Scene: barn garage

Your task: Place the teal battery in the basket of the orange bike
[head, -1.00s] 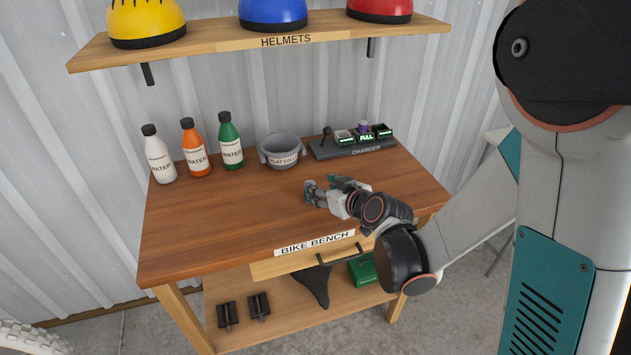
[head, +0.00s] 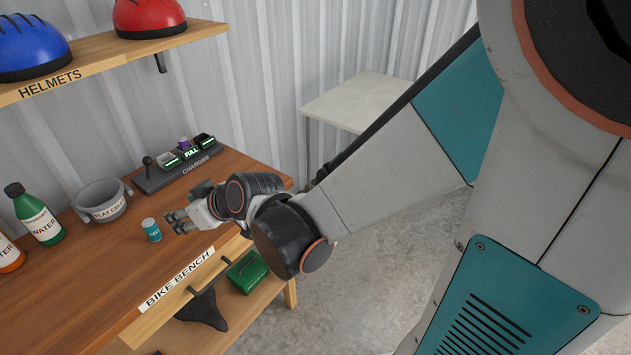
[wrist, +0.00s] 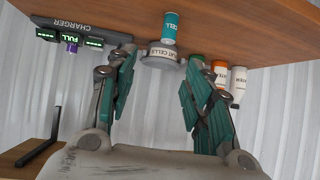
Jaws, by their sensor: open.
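The teal battery (head: 152,230) is a small upright cylinder with a white band, standing on the wooden bench top. My gripper (head: 179,221) is just right of it, low over the bench, with its fingers pointing toward it. The wrist view is upside down; there the battery (wrist: 170,28) shows beyond and between the spread fingers (wrist: 157,85), with nothing held. The fingers look apart from the battery. The orange bike and its basket are not in view.
A grey flat-cells bucket (head: 103,203) stands behind the battery. The charger (head: 178,166) holds a purple battery (head: 184,144). Green (head: 38,215) and orange (head: 8,252) bottles stand at left. A helmet shelf (head: 110,58) hangs above. A pale table (head: 362,102) is behind.

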